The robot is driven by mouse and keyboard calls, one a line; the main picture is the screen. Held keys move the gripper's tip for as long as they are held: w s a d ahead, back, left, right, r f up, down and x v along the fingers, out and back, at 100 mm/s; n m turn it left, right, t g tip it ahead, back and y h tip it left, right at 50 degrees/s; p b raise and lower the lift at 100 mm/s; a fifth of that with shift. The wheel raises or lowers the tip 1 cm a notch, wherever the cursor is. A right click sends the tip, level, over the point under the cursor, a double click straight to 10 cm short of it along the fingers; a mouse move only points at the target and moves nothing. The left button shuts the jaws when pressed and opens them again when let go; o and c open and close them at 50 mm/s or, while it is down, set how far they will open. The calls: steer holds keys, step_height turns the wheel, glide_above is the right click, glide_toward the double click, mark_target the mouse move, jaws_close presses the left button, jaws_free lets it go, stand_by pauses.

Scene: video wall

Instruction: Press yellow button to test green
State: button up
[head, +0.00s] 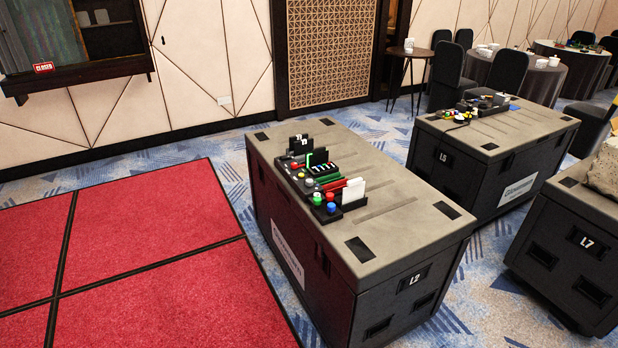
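A dark control panel with several small coloured buttons (317,184) sits on top of the near case labelled L2 (400,215). A green button (317,198), a blue button (331,208) and a red button (330,196) show at its front end. A grey round knob (309,182) is just behind them. I cannot make out a yellow button for certain on this panel; the parts are very small. Several green and red upright pieces stand beside the buttons. My gripper is not in view.
White cards in a black holder (354,193) stand right of the buttons. A second case, L5 (480,150), carries another small panel (465,115). A third case, L7 (570,250), is at right. Red floor panels (150,290) lie left, clear of objects.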

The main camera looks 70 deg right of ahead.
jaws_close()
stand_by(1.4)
